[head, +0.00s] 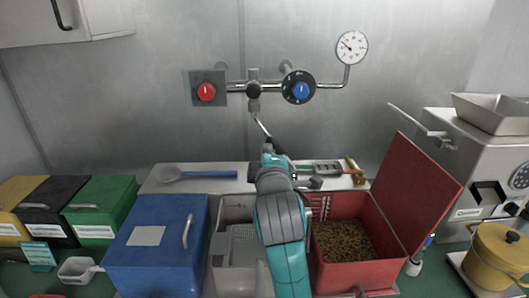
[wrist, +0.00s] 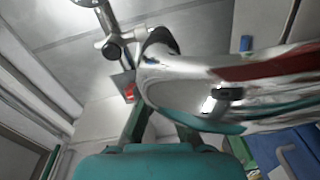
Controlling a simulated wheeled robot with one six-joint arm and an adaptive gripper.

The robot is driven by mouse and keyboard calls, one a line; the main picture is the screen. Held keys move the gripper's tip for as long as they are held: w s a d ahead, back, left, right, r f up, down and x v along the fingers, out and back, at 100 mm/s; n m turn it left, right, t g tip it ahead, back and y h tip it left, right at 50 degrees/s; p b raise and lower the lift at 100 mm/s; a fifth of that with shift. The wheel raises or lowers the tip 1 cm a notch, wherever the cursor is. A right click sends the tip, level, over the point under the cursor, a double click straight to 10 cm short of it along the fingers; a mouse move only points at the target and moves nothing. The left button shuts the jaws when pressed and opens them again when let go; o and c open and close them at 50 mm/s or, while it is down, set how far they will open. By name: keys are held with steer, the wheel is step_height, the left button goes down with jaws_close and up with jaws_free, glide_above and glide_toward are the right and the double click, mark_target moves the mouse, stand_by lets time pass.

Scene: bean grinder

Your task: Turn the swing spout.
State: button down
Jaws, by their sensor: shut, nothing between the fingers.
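The swing spout (head: 262,126) is a thin chrome tube. It hangs from the middle of the wall pipe under a dark knob (head: 253,90) and points down and toward me. My gripper (head: 270,142) is right at the spout's lower end, with its fingers shut and nothing held. In the wrist view a large shiny chrome tube (wrist: 185,90), apparently the spout, crosses close in front of the camera. It covers part of my gripper's fingers (wrist: 160,128). I cannot tell whether the fingers touch the spout.
A red knob (head: 206,92), a blue knob (head: 300,90) and a gauge (head: 352,47) are on the wall. Below stand a blue box (head: 150,265), a grey bin (head: 232,265) and an open red box (head: 350,205) of beans. A blue scoop (head: 205,174) lies on the shelf.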

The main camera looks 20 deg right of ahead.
steer(key=w+d+n+y, duration=0.1)
steer(key=d+n+y, duration=0.2)
steer(key=d, duration=0.9)
steer(key=shift+t+y, duration=0.3)
steer(key=shift+y, duration=0.6)
steer(key=shift+w, duration=0.1)
